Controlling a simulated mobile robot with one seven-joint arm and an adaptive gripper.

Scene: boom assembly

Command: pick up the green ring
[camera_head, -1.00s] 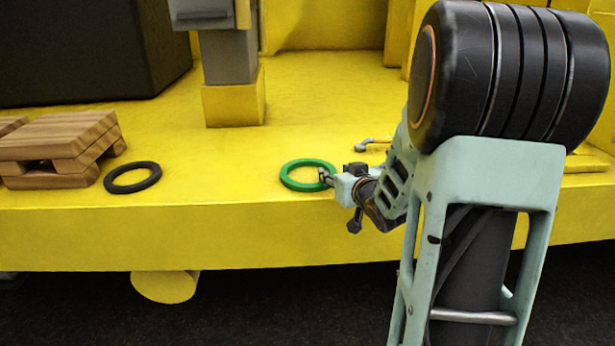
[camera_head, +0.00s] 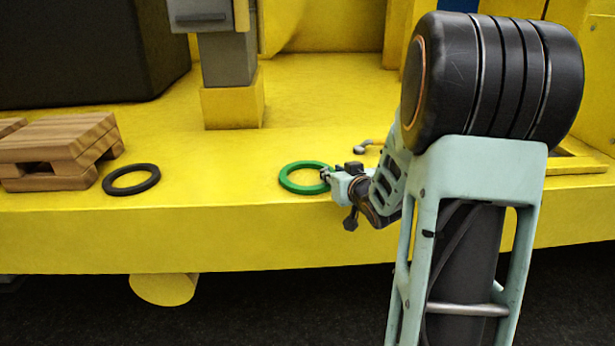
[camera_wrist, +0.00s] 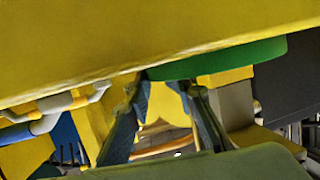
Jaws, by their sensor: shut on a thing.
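The green ring (camera_head: 303,190) lies near the front edge of the yellow deck in the head view. It looks flat on the deck, and I cannot tell if there is a gap beneath it. My gripper (camera_head: 325,175) reaches it from the right and is shut on its right side. In the wrist view, the ring (camera_wrist: 225,60) shows as a green band against the yellow deck, close to the tips of my gripper (camera_wrist: 166,84). The exact contact between fingertips and ring is partly hidden there.
A black ring (camera_head: 107,188) lies to the left on the yellow deck (camera_head: 225,190), beside a wooden pallet-like block (camera_head: 45,145). A grey post on a yellow base (camera_head: 233,107) stands behind. A small bent grey piece (camera_head: 362,147) is behind my gripper. Deck between the rings is clear.

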